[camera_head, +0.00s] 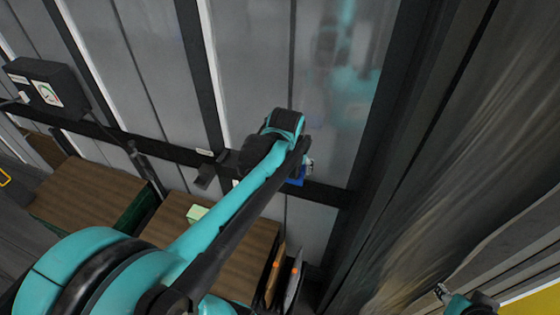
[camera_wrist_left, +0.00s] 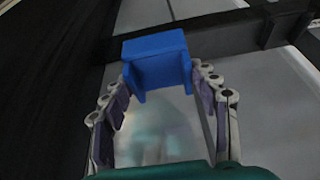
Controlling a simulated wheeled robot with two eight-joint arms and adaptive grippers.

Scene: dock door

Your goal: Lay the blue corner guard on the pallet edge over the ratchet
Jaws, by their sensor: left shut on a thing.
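The blue corner guard (camera_wrist_left: 155,48) is held between the fingertips of my left gripper (camera_wrist_left: 160,82) in the left wrist view. In the head view only a small blue part of the guard (camera_head: 296,181) shows below my left gripper (camera_head: 306,168), which is mostly hidden by its own arm. The guard is in front of the grey door wall, and I cannot tell its height or distance from it. Part of my right gripper (camera_head: 442,291) shows at the lower right; its fingers are too small to read. I cannot make out the ratchet or a pallet edge for certain.
Brown wood-topped stacks (camera_head: 92,196) stand along the wall at the left, with a pale green block (camera_head: 196,212) on the nearer one. A dark post and curtain (camera_head: 450,170) fill the right.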

